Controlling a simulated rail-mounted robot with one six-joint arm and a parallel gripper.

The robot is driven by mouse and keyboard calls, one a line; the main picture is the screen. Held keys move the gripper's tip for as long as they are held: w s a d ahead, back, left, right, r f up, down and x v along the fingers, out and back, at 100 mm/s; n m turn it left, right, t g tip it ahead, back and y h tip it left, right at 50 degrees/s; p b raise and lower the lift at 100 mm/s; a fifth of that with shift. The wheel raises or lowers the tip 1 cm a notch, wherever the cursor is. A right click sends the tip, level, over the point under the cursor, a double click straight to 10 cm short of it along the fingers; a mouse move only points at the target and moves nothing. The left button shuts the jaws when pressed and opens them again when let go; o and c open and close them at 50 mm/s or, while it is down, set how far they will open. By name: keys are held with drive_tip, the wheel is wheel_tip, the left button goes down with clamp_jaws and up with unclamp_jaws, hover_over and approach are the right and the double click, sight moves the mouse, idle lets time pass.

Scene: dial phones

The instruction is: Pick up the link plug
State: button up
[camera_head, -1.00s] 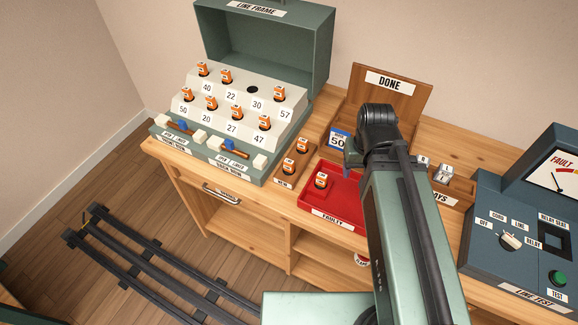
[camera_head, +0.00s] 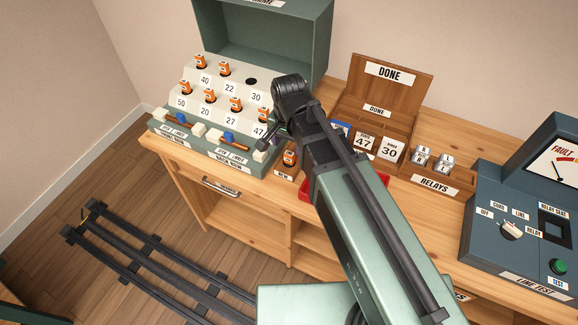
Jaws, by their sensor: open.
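No part is labelled as the link plug. Two small blue blocks sit on the front ledge of the line frame (camera_head: 206,152), among white blocks and brown bars. One blue block (camera_head: 182,118) is at the left and the other blue block (camera_head: 229,136) is nearer the middle; I cannot tell for sure which part is the link plug. My gripper (camera_head: 266,138) is open over the right end of the frame, near the 47 label and right of the blue blocks. Its fingers are small and partly hidden by my arm. I see nothing held.
Orange plugs stand in the frame's rows, with one empty hole (camera_head: 251,82). An orange plug (camera_head: 289,158) stands in the NEW rack. The red faulty tray (camera_head: 376,186) is mostly behind my arm. The DONE box (camera_head: 415,95), relay tray (camera_head: 450,185) and line tester (camera_head: 540,225) stand right.

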sight(289, 153)
wheel_tip(289, 153, down, 6)
drive_tip(key=b, duration=0.5)
drive_tip(key=shift+w, duration=0.1)
drive_tip(key=shift+d+r, duration=0.1)
drive_tip(key=shift+r, duration=0.1)
drive_tip(key=c, duration=0.9)
